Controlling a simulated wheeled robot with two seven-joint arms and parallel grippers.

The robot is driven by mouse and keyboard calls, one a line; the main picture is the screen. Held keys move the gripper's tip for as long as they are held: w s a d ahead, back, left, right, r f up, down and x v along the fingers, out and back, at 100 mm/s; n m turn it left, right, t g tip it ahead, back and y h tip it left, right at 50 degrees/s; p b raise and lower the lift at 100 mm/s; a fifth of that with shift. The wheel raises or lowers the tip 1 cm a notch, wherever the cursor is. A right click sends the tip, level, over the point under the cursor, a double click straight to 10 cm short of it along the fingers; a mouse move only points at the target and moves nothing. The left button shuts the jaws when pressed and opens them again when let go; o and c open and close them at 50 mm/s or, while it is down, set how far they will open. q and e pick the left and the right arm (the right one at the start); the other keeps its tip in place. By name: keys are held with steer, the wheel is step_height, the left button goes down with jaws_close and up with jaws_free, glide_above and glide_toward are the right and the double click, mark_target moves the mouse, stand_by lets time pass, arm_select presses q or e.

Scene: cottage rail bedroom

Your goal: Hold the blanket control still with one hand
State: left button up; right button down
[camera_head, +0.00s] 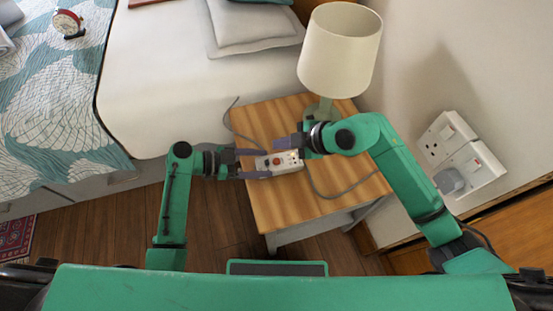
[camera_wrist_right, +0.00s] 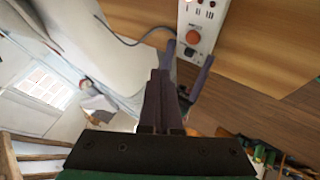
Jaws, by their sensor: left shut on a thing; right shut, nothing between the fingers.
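The blanket control (camera_head: 286,161) is a pale box with a red knob, a dark knob and small sockets or lights. It is over the wooden bedside table, and also shows in the right wrist view (camera_wrist_right: 204,28). My left gripper (camera_head: 266,163) is shut on its left end, one purple finger along each side. My right gripper (camera_head: 278,143) is shut and empty, just beyond the control's far side in the head view. In the right wrist view its closed fingers (camera_wrist_right: 160,75) point towards the control, apart from the knobs. Whether the control touches the tabletop is unclear.
The bedside table (camera_head: 275,205) has free room in front of the control. A lamp (camera_head: 340,50) stands at its back. A grey cable (camera_head: 345,190) runs right towards wall sockets (camera_head: 470,165) with a plug. The bed (camera_head: 160,80) lies left; a red alarm clock (camera_head: 68,22) is on it.

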mark_target(276, 161)
step_height(276, 161, up, 4)
steer(key=shift+f, duration=0.1)
steer(key=shift+f, duration=0.15)
steer(key=shift+f, duration=4.3)
steer(key=shift+f, duration=0.1)
steer(key=shift+f, duration=0.3)
steer(key=shift+f, duration=0.45)
steer(key=shift+r, duration=0.85)
